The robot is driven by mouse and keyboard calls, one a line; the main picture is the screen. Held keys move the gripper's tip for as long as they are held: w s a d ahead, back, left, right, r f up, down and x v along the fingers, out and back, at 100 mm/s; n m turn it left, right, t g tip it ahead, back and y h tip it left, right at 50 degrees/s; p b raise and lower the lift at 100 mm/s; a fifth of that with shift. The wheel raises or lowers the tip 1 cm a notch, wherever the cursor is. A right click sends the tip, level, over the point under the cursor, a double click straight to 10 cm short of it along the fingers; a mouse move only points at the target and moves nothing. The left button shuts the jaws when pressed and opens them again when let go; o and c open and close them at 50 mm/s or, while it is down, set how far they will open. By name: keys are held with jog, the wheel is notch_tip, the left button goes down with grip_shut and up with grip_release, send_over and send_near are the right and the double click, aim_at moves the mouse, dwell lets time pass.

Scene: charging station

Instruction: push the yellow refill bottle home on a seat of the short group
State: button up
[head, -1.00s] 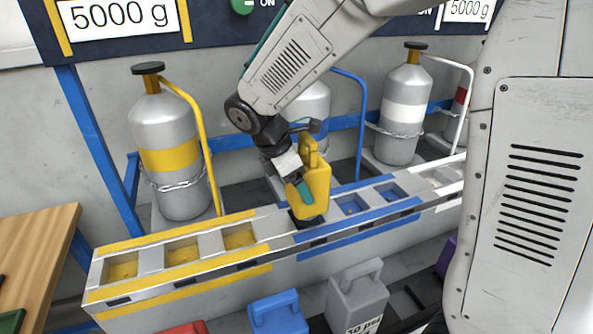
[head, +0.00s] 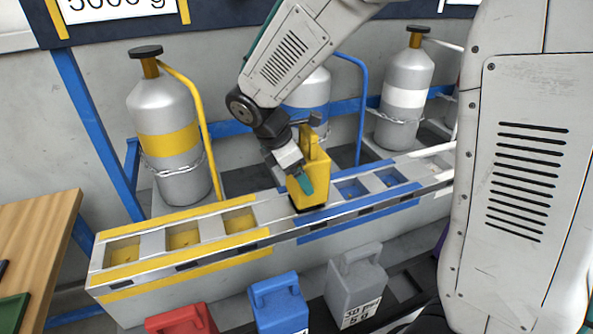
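The yellow refill bottle (head: 317,172) stands on the light grey rail, at the left end of the blue-marked seat group (head: 372,215). It leans slightly, and a dark patch shows under its base. Its seat is hidden beneath it, so I cannot tell how deep it sits. My gripper (head: 304,181) comes down from the upper left and appears shut on the bottle; a teal fingertip lies across its near face and the other finger is hidden. Two empty blue seats (head: 352,188) show to its right. The yellow-marked group (head: 210,246) on the left has three empty seats.
A red bottle (head: 182,322), a blue bottle (head: 279,305) and a grey bottle (head: 356,285) stand in front of the rail. Gas cylinders (head: 168,118) with coloured pipes stand behind it. A wooden table (head: 38,235) is at the left.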

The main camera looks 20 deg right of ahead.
jog(key=shift+f, duration=0.35)
jog(key=o, duration=2)
jog(key=shift+f, duration=0.1)
jog(key=shift+c, duration=0.2)
jog(key=s+a+r+m+t+y, duration=0.25)
jog(key=a+r, duration=0.45)
jog(key=r, duration=0.6)
jog(key=s+d+m, duration=0.4)
jog(key=s+m, duration=0.1)
jog(key=s, duration=0.2)
jog(key=s+d+m+g+y, duration=0.1)
jog(key=s+d+m, duration=0.3)
jog(key=s, duration=0.3)
jog(key=s+d+f+m+y, duration=0.1)
jog(key=s+d+m, duration=0.3)
jog(key=s+m, duration=0.2)
jog(key=shift+s+d, duration=0.2)
jog(key=shift+s, duration=0.6)
jog(key=shift+m, duration=0.25)
